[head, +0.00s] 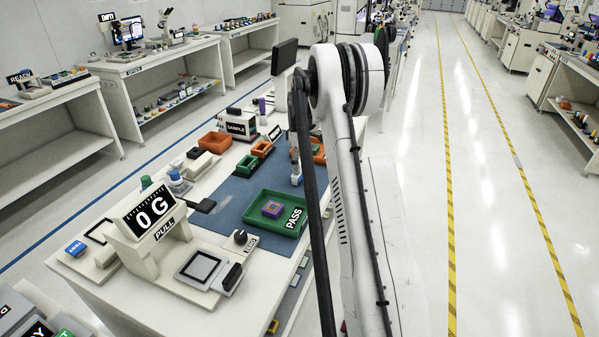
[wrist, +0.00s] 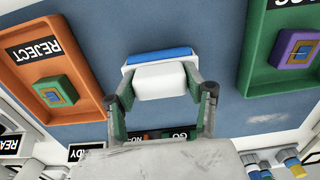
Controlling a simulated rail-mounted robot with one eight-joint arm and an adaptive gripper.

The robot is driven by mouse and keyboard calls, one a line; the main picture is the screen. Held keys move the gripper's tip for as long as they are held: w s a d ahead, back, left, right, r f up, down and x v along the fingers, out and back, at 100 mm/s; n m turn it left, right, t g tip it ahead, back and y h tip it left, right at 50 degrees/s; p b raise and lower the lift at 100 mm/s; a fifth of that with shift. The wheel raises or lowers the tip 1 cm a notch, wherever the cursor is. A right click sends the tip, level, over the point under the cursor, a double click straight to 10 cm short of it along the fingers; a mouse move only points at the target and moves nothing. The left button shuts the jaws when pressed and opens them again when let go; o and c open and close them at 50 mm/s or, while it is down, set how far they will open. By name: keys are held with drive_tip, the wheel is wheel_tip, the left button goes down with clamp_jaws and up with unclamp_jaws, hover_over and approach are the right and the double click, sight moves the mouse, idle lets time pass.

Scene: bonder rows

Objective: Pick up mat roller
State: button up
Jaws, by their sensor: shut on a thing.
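The mat roller (wrist: 160,79), a white block with a blue strip along its far edge, is between the two fingers of my gripper (wrist: 163,95) in the wrist view. The fingers are shut on the white part, one on each side. The blue mat (wrist: 205,30) lies behind it; I cannot tell whether the roller touches the mat or is just above it. In the head view my arm hides most of the gripper and the roller, and the blue mat (head: 232,197) shows left of the arm.
The green PASS tray (head: 262,226) holds a purple-framed part; it is at the right in the wrist view (wrist: 255,75). An orange REJECT tray (wrist: 75,105) with a green-framed part is at the left there. A 0 G readout (head: 150,212) stands at the bench front.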

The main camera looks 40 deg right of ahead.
drive_tip(key=shift+r, duration=0.1)
drive_tip(key=shift+r, duration=0.5)
wheel_tip(320, 180, up, 3)
drive_tip(key=shift+f, duration=0.15)
drive_tip(key=a+r+b, duration=0.1)
drive_tip(key=a+r, duration=0.6)
drive_tip(key=a, duration=0.4)
drive_tip(key=shift+a+b, duration=0.35)
